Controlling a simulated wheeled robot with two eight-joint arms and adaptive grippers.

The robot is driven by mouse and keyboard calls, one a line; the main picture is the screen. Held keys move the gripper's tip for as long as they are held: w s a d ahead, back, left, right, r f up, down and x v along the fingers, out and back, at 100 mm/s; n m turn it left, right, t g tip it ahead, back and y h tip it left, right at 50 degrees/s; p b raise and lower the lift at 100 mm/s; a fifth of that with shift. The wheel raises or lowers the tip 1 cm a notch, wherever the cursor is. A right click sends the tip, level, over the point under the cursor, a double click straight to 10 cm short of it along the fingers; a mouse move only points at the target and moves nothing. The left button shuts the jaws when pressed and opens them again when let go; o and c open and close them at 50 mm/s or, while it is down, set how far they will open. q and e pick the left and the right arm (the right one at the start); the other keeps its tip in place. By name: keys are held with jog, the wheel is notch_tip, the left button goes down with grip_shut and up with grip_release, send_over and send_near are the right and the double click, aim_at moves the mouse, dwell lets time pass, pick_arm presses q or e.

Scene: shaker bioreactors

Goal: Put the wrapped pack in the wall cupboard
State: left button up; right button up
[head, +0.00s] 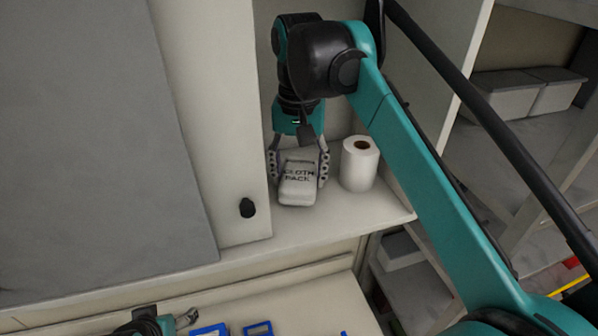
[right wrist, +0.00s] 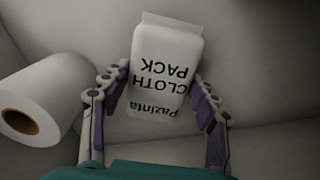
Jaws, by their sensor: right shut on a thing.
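The wrapped pack (head: 298,184) is white with "CLOTH PACK" printed on it. It is inside the open wall cupboard (head: 400,214), at or just above its floor; I cannot tell whether it touches. My right gripper (head: 298,172) reaches in from above and is shut on the pack, one finger on each side. In the right wrist view the pack (right wrist: 165,70) sits between the fingers, its print upside down. My left gripper (head: 187,317) shows only in part at the bottom edge, and its jaw state is unclear.
A white paper roll (head: 359,164) stands in the cupboard just right of the pack; it also shows in the right wrist view (right wrist: 32,108). A sliding door panel (head: 215,110) with a black knob (head: 247,208) bounds the left side. Blue items (head: 210,330) lie on the surface below.

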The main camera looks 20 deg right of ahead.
aim_at(299, 172)
jog(key=o, duration=1.2)
jog(key=shift+f, duration=0.1)
notch_tip(299, 172, up, 12)
jog(key=shift+r+p, duration=0.15)
jog(key=shift+p, duration=0.8)
